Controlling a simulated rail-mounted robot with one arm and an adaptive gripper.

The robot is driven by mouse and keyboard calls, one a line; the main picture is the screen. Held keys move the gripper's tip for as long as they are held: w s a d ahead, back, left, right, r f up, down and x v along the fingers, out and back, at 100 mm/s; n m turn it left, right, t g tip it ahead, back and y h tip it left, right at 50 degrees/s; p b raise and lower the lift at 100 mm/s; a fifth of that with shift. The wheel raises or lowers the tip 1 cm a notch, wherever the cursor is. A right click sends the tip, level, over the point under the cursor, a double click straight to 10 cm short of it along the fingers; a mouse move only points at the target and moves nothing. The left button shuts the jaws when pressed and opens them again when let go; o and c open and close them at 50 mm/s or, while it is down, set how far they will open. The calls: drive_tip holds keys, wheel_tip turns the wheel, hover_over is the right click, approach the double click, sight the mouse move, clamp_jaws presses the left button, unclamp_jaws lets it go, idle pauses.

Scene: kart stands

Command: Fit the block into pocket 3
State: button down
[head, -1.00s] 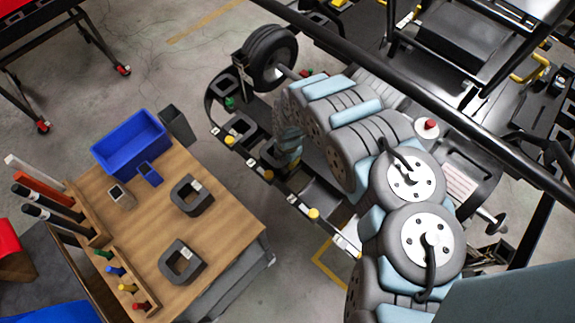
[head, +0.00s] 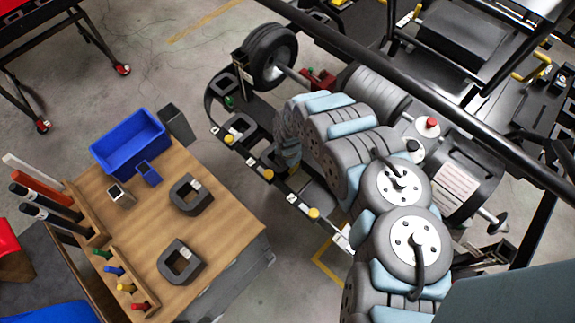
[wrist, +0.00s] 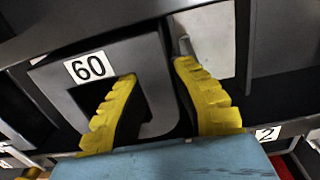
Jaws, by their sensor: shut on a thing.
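In the wrist view, a dark grey block (wrist: 62,77) with a "60" label has an opening in its middle. My gripper (wrist: 155,80), with two yellow ridged fingers, is shut on one wall of this block. One finger is in the opening and the other is outside the wall. The block is close to dark rack surfaces; I cannot tell whether it touches them. A "2" label (wrist: 267,133) shows at the lower right of the wrist view. I cannot read a pocket 3 label.
Dark blocks sit along the rack (head: 240,127), with yellow knobs (head: 267,174) on its front edge. A wooden table (head: 225,230) at left holds two dark blocks (head: 190,195), a blue bin (head: 130,142) and coloured pegs. A black bar crosses above the rack.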

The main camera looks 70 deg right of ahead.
drive_tip(key=c, duration=1)
unclamp_jaws()
drive_tip(key=shift+s+r+p, duration=0.1)
drive_tip(key=shift+r+p, duration=1.8)
drive_tip(key=shift+r, duration=4.2)
